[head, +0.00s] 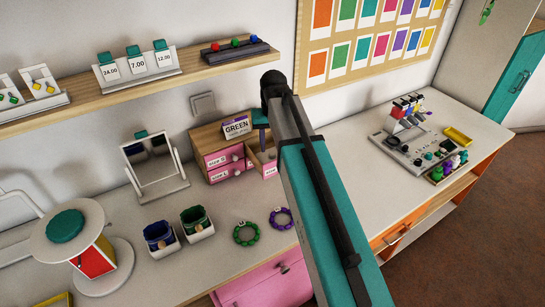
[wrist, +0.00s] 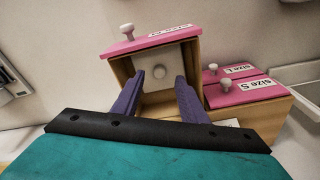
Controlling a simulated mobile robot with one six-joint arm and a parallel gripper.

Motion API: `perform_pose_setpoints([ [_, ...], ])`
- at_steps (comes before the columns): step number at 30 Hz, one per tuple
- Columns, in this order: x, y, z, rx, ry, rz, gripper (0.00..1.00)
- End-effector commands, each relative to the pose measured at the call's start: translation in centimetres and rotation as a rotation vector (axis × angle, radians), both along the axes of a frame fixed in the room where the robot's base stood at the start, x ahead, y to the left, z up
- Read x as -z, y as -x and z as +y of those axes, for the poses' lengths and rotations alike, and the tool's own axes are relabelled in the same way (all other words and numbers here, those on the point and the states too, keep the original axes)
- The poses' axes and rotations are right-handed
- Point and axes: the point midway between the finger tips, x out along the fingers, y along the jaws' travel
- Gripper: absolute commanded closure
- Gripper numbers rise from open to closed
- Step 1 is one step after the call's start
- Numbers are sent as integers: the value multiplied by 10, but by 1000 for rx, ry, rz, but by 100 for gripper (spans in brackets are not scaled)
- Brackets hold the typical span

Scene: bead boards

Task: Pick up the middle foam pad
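The small wooden chest (head: 200,138) has pink drawers, and its right drawer (head: 268,168) stands pulled out. In the wrist view the open drawer (wrist: 110,48) shows a pink front with a knob and a label that appears upside down. Inside it lies a pale square piece (wrist: 150,58) with a round pale knob (wrist: 161,73). It may be the foam pad, but I cannot tell for sure. My gripper (wrist: 159,78) has its purple fingers apart, one on each side of the pale piece in the picture, with nothing between them. In the head view my gripper (head: 262,138) is over the open drawer.
A GREEN sign (head: 236,126) stands on the chest. Closed drawers labelled size S and size L (wrist: 240,90) are beside the open one. A mirror (head: 155,170), blue and green cups (head: 195,220) and two bead bracelets (head: 246,233) are nearby on the counter.

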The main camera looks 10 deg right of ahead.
Motion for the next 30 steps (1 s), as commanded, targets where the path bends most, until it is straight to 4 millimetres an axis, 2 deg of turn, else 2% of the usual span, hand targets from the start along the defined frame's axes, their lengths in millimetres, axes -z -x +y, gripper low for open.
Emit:
perform_pose_setpoints([
  [15, 33, -4, -2, 1, 0, 0, 61],
  [30, 34, -5, -2, 2, 0, -1, 61],
])
